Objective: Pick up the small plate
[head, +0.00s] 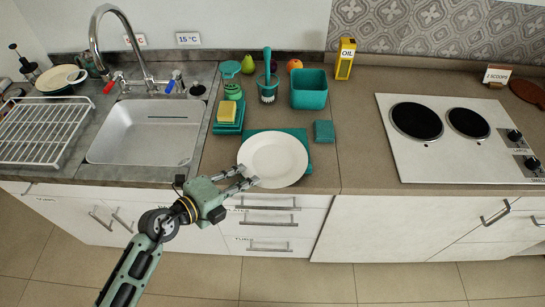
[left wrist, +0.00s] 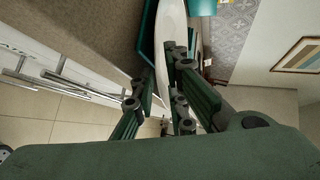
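A round white plate (head: 273,160) lies on a teal mat (head: 300,133) at the counter's front edge, right of the sink. I take it for the small plate. My left gripper (head: 248,177) is at its front-left rim, its fingers apart. In the left wrist view the plate (left wrist: 174,25) is seen nearly edge-on beyond the open fingers (left wrist: 168,70). I cannot tell whether the rim lies between the fingertips or whether they touch it. My right gripper is not in view.
The sink (head: 145,130) is left, the cooktop (head: 450,150) right. Drawers (head: 270,215) lie below.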

